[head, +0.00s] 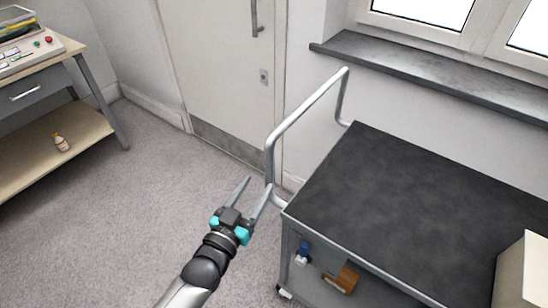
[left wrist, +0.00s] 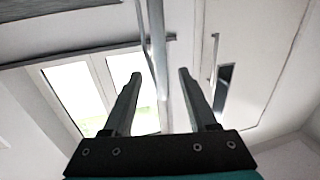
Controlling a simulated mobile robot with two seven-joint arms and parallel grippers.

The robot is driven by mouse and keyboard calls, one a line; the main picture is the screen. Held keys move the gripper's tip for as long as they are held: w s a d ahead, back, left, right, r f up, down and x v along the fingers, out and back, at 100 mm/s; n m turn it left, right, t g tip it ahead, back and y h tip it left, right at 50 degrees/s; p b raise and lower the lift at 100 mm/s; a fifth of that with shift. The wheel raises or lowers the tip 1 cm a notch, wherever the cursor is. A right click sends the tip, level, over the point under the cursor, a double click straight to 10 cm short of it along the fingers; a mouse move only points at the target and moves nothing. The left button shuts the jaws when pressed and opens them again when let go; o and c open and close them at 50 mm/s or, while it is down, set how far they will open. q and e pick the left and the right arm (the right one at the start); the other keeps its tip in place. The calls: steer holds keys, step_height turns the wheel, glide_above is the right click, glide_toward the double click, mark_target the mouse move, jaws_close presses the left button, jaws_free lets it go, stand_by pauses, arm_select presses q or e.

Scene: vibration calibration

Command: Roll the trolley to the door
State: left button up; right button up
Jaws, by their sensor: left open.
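The trolley (head: 420,190) has a dark top and a bent silver tube handle (head: 308,108) at its left end. The door (head: 220,70) is pale grey, shut, with a dark kick plate, behind the handle end of the trolley. My left gripper (head: 258,183) is open and empty, its fingertips close to the lower near post of the handle. In the left wrist view, a silver bar (left wrist: 155,45) appears between the two open fingers (left wrist: 160,85); I cannot tell whether they touch it. My right gripper is out of view.
A beige box (head: 525,270) stands on the trolley's right side. A brown wooden item (head: 341,279) and a small blue-topped item (head: 303,251) sit on its lower shelf. A workbench (head: 60,150) stands at left. A window sill (head: 430,72) runs behind the trolley. The floor at left is clear.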

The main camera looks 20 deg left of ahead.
mark_target(267, 170)
arm_select(q)
steer(key=w, duration=0.3)
steer(key=w+d+b, duration=0.1)
steer(key=w, duration=0.2)
steer(key=w+b, duration=0.1)
steer(key=w, duration=0.2)
steer(key=shift+w+d, duration=0.3)
steer(key=shift+w, duration=0.65)
steer(key=c, duration=0.4)
jaws_close()
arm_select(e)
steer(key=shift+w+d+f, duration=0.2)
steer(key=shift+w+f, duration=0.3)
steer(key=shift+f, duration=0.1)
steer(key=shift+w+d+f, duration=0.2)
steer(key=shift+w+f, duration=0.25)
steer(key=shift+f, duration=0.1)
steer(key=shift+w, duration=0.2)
